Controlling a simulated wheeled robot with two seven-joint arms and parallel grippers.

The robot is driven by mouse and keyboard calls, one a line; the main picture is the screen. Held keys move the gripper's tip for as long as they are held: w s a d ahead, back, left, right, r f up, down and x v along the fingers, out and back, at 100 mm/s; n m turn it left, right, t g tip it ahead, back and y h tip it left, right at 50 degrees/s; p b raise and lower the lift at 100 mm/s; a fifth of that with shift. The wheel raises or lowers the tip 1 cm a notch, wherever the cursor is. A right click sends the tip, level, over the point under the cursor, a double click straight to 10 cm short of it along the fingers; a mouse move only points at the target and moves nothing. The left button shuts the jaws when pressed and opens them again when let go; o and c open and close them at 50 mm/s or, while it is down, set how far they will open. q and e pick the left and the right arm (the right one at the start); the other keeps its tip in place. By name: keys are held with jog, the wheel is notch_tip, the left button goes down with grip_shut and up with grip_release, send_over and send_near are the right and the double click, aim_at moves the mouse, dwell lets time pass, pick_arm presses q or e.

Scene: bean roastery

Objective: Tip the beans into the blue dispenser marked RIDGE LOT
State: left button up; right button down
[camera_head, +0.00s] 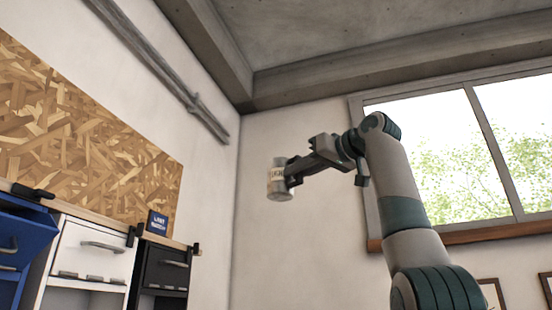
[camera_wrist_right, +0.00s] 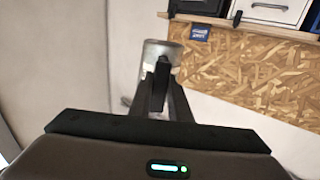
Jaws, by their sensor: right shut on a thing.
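My right gripper (camera_head: 290,174) is shut on a small grey canister (camera_head: 279,190) with a pale label whose lettering I cannot fully read. The canister is held high in the air, close to upright, in front of the bare wall. In the right wrist view my gripper's fingers (camera_wrist_right: 161,82) are on the canister (camera_wrist_right: 158,48). Its contents do not show. A blue dispenser (camera_head: 22,234) with a grey handle stands at the far left, cut off by the picture edge. No RIDGE LOT marking is readable on it. My left gripper is not in view.
A white dispenser (camera_head: 93,248) and a black dispenser (camera_head: 164,268) stand right of the blue one, under a chipboard panel (camera_head: 85,135). A small blue sign (camera_head: 157,221) stands above the black one. A window (camera_head: 450,150) is at right. Air between canister and dispensers looks free.

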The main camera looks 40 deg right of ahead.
jog(key=w+f+m+h, duration=0.2)
jog(key=w+f+h, duration=0.2)
jog(key=w+f, duration=1.7)
jog(key=w+a+f, duration=0.2)
jog(key=a+f, duration=0.1)
jog(key=f, duration=1.2)
jog(key=w+a+f, duration=0.2)
jog(key=a+f, duration=0.1)
jog(key=f, duration=1.3)
jog(key=s+a+f, duration=0.2)
jog(key=s+f, duration=0.1)
jog(key=f, duration=0.5)
jog(key=s+a+f+y, duration=0.1)
jog(key=s+a+f, duration=0.25)
jog(key=f, duration=0.45)
jog(key=s+a+f, duration=0.2)
jog(key=s+f, duration=0.1)
jog(key=f, duration=0.6)
jog(key=s+a+f+n+y, duration=0.1)
jog(key=s+a+f, duration=0.4)
jog(key=s, duration=0.4)
jog(key=s+a+f+n+y, duration=0.1)
jog(key=s+a+f, duration=0.2)
jog(key=s+f, duration=0.4)
jog(key=s+a+f+b, duration=0.3)
jog(key=a+f+b, duration=0.2)
jog(key=a+b, duration=0.1)
jog(key=shift+s+a+m, duration=0.2)
jog(key=shift+a+m, duration=0.1)
